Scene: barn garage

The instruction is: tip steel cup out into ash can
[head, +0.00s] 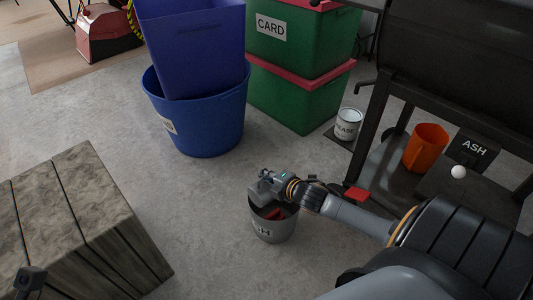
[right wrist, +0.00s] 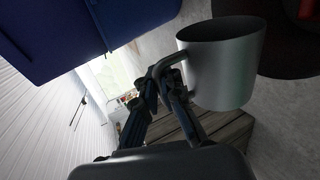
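The steel cup (right wrist: 222,70) is a plain grey metal cup. In the right wrist view my right gripper (right wrist: 160,88) is shut on its handle. The cup looks tipped well over, its mouth toward the top of that view; its contents are hidden. In the head view my right gripper (head: 264,190) is over the mouth of the ash can (head: 273,230), a grey bucket on the floor with a partly hidden label. Red pieces show inside the can. A dark part at the lower left edge appears to be my left gripper (head: 30,280); its fingers are unclear.
A slatted crate (head: 85,225) stands at the left. Blue bins (head: 200,120) and green boxes (head: 300,95) stand behind.

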